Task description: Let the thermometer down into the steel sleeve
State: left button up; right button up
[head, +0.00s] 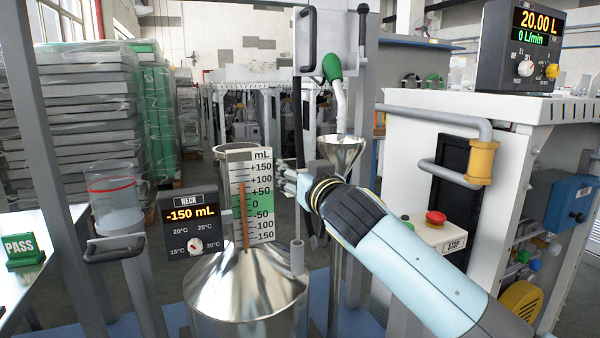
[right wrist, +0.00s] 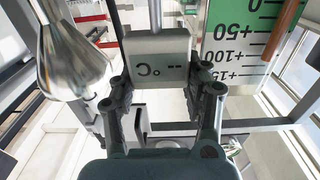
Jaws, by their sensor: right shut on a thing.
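In the right wrist view my right gripper (right wrist: 160,85) is shut on the thermometer (right wrist: 158,58), a grey block with a "-- °C" display. Its thin metal rod (right wrist: 154,15) runs away from the block, beyond the fingers. In the head view I cannot clearly make out the thermometer beside the fingers. The steel sleeve (head: 297,257), a short grey upright tube, stands at the right shoulder of the shiny cone (head: 245,280), below my gripper. My left gripper is not in view.
A steel funnel (head: 341,152) hangs close behind my right gripper. The level scale (head: 250,195) and a brown rod (head: 243,215) stand to its left. The NECK display (head: 191,222) reads -150 mL. A cabinet with a red stop button (head: 436,217) stands at right.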

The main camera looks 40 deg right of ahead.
jog(key=shift+a, duration=0.15)
dwell(0.8)
jog(key=shift+f+b, duration=0.3)
jog(key=shift+b, duration=0.15)
jog(key=shift+f, duration=0.1)
jog(key=shift+s+f, duration=0.1)
jog(key=shift+f, duration=0.1)
dwell(0.5)
jog(key=shift+r, duration=0.2)
dwell(0.8)
jog(key=shift+f, duration=0.2)
jog(key=shift+w+a+r, duration=0.1)
jog(key=shift+w+r, duration=0.1)
jog(key=shift+r, duration=0.05)
dwell(1.8)
jog(key=shift+f, duration=0.2)
jog(key=shift+r, duration=0.25)
dwell(0.6)
